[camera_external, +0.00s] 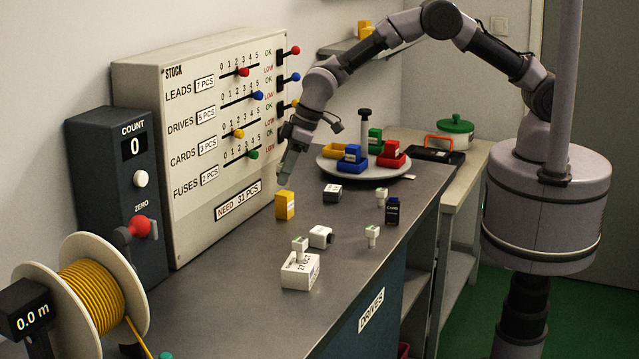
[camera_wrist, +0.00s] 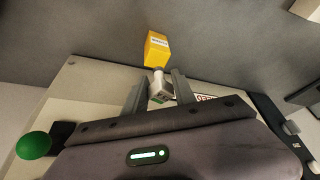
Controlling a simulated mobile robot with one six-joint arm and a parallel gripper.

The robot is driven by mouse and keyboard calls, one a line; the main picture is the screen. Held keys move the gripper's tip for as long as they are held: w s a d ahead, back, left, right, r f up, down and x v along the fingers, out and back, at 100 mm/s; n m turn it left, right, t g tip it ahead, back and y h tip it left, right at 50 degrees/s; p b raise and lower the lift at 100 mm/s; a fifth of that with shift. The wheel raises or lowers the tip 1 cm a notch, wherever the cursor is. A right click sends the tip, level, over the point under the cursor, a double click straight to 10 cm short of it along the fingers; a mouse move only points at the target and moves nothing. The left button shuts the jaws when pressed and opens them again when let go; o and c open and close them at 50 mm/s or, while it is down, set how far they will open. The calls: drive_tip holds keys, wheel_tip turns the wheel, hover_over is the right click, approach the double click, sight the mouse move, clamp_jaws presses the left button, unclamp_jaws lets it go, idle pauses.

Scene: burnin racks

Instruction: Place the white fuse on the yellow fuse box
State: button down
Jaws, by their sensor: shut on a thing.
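The yellow fuse box (camera_external: 285,206) stands upright on the grey bench, in front of the stock board. In the wrist view the yellow box (camera_wrist: 156,50) is just beyond my fingertips. My gripper (camera_external: 287,178) points down directly above the yellow box. In the wrist view my gripper (camera_wrist: 160,88) is shut on a small white fuse (camera_wrist: 160,87) with a green mark. The fuse's far end meets the box's near edge in that picture; I cannot tell whether they touch. In the external view the held fuse is hidden or too small to make out.
Two white-green fuses stand to the right, one behind (camera_external: 381,196) and one nearer (camera_external: 372,235). A white box (camera_external: 300,272) with another fuse at it is in front. A dark card box (camera_external: 392,211) and a round tray (camera_external: 330,164) are right. The stock board (camera_external: 200,130) is close left.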

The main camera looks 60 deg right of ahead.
wheel_tip(320, 180, down, 2)
drive_tip(key=shift+f, duration=0.15)
drive_tip(key=shift+f, duration=0.15)
drive_tip(key=c, duration=1)
unclamp_jaws()
